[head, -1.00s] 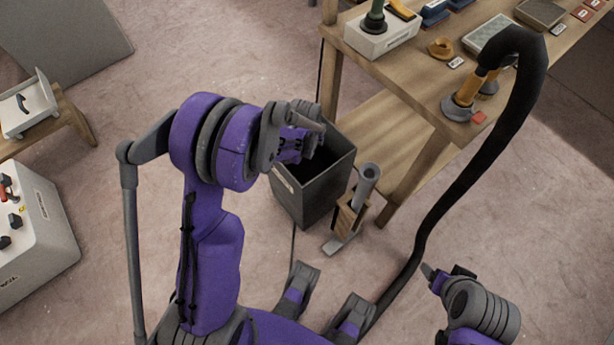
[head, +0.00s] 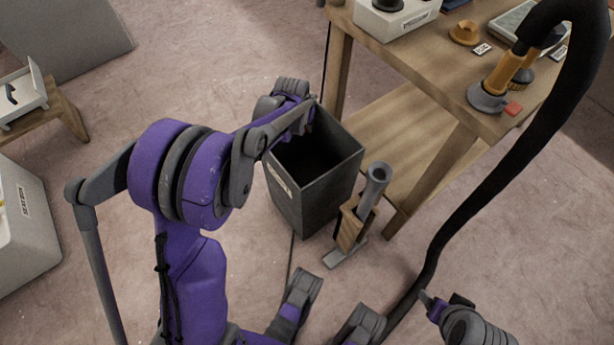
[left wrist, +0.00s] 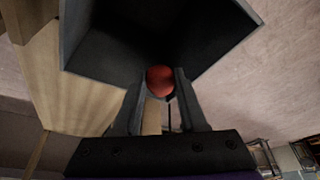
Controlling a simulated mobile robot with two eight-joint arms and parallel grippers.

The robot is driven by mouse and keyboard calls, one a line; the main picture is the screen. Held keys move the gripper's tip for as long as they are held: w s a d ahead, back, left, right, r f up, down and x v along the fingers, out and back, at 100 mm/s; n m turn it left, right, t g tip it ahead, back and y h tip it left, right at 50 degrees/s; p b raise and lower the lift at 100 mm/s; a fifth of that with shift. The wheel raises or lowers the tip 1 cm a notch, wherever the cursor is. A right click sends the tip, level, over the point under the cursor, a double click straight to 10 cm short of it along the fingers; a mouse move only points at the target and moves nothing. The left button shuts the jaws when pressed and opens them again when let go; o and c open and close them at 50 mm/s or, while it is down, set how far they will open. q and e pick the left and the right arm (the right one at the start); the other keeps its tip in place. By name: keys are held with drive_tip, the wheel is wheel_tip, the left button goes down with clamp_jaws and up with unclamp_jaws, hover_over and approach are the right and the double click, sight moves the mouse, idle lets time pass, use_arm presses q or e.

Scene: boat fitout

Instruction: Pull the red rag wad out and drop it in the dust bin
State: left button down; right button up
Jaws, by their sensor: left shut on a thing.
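The dust bin (head: 312,195) is a dark grey open square box on the floor beside the workbench. My left gripper (head: 306,112) is at the bin's far rim in the head view. In the left wrist view, its fingers (left wrist: 160,90) are shut on the round red rag wad (left wrist: 160,80), with the dark bin opening behind it. The wad is hidden in the head view. I cannot tell its exact height against the rim. My right gripper (head: 436,304) is low at the right, away from the bin; its jaw state is unclear.
The wooden workbench (head: 415,75) stands right of the bin, with a lower shelf. A grey tube in a wooden holder (head: 350,228) stands close to the bin's right side. A thick black hose (head: 490,165) arches from floor to bench.

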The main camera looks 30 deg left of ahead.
use_arm(q)
drive_tip(key=shift+f, duration=0.65)
drive_tip(key=shift+c, duration=1.9)
unclamp_jaws()
drive_tip(key=shift+r, duration=0.15)
drive_tip(key=a+p+v, duration=0.1)
drive_tip(key=p+v, duration=0.1)
drive_tip(key=v, duration=0.8)
drive_tip(key=shift+s+d+r+p, duration=0.15)
drive_tip(key=shift+d+r+p, duration=0.15)
drive_tip(key=shift+d+p, duration=0.15)
drive_tip(key=shift+d, duration=0.1)
